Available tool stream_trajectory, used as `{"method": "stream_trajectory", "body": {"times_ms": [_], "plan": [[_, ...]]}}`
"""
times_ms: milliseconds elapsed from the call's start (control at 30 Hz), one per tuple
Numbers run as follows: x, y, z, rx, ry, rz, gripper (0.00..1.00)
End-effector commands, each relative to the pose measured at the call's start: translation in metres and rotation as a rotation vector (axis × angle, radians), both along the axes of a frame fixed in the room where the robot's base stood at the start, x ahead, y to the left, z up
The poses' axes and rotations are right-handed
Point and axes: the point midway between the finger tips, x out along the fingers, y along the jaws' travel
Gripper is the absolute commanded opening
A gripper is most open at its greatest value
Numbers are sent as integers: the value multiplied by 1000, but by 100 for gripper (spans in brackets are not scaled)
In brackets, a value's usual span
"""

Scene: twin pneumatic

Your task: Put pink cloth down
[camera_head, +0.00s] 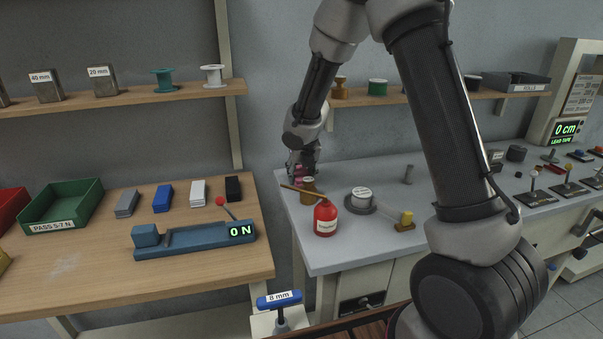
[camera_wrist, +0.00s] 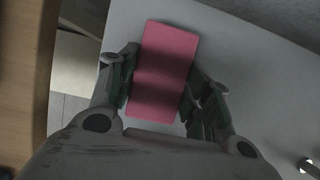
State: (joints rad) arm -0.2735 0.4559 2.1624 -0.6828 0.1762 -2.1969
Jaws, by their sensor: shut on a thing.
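The pink cloth (camera_wrist: 166,60) is a flat-looking rectangle between my gripper's fingers in the wrist view. My gripper (camera_wrist: 160,92) is shut on it, with one finger on each long side. In the head view my gripper (camera_head: 306,168) points down over the back left corner of the grey table (camera_head: 330,262). A little pink of the cloth (camera_head: 298,169) shows there between the fingers. The wrist view shows the grey tabletop below the cloth. Whether the cloth touches the tabletop, I cannot tell.
Close in front of my gripper stand a brown pot (camera_head: 307,192) with a stick across it and a red bottle (camera_head: 325,218). A gap separates this table from the wooden bench (camera_head: 100,265).

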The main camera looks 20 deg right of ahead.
Motion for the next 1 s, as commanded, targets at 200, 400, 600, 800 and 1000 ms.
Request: {"method": "stream_trajectory", "body": {"times_ms": [200, 400, 600, 800, 1000], "plan": [[-5, 0, -9, -2, 17, 0, 70], [-4, 0, -7, -3, 15, 0, 70], [-3, 0, 0, -1, 9, 1, 70], [-13, 2, 37, 0, 4, 1, 70], [-24, 3, 67, -1, 6, 1, 70]]}}
